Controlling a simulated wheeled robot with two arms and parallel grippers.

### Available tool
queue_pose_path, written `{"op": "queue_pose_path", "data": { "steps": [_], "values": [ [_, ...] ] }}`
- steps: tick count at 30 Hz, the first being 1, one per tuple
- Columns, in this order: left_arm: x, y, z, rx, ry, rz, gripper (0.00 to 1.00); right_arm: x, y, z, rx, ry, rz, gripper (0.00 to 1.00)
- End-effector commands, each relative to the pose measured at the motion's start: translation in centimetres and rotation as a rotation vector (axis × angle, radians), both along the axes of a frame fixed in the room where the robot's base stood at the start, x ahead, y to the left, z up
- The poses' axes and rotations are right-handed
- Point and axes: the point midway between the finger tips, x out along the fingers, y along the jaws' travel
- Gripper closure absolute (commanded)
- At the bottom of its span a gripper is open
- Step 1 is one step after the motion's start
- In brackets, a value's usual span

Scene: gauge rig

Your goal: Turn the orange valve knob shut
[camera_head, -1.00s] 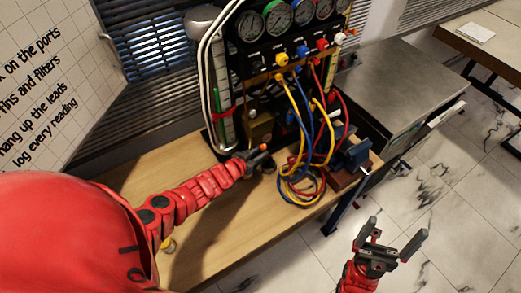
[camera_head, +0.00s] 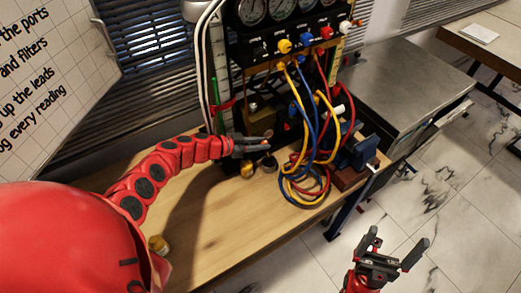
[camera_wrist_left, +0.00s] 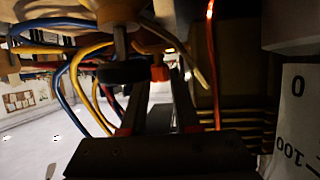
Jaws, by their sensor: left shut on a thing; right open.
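The orange valve knob (camera_head: 268,134) shows as a small orange spot at the tips of my left gripper (camera_head: 262,142), low in front of the gauge rig. In the left wrist view an orange-red piece (camera_wrist_left: 160,73) sits between the two fingers of the left gripper (camera_wrist_left: 160,88), which is shut on it. The fingers hide most of the knob, so its turn angle cannot be read. My right gripper (camera_head: 396,240) is open and empty, over the floor at the lower right, away from the rig.
Yellow, blue and red hoses (camera_head: 305,185) hang from the gauge panel (camera_head: 275,45) just right of the left gripper. A blue vise (camera_head: 357,155) stands at the bench's right end. A small brass-coloured piece (camera_head: 158,244) lies near my left arm. The bench front (camera_head: 235,225) is clear.

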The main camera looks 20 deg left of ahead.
Motion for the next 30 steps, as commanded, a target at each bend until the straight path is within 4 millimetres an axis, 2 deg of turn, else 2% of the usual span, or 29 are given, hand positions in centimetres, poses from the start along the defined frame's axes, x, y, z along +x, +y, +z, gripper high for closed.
{"op": "queue_pose_path", "data": {
  "steps": [1, 6, 19, 20, 24, 30],
  "values": [
    [0.22, 0.12, -0.20, 0.003, -0.004, -0.010, 1.00, 0.00, 0.00, -0.73, 0.000, 0.000, 0.000, 0.01],
    [0.17, 0.11, 0.06, 0.002, -0.002, -0.040, 1.00, 0.00, 0.00, -1.27, 0.000, 0.000, 0.000, 0.01],
    [0.15, 0.12, 0.22, 0.002, 0.000, -0.047, 1.00, 0.00, 0.00, -1.29, 0.000, 0.000, 0.000, 0.01],
    [0.15, 0.12, 0.22, 0.002, 0.000, -0.047, 0.67, -0.01, 0.00, -1.30, 0.000, 0.000, 0.000, 0.01],
    [0.12, 0.12, 0.14, 0.002, 0.001, -0.048, 0.42, -0.01, 0.00, -1.30, 0.000, 0.000, 0.000, 0.01],
    [0.11, 0.19, 0.09, 0.003, 0.001, -0.047, 0.40, 0.00, 0.01, -1.31, 0.000, 0.000, 0.000, 0.01]
  ]
}}
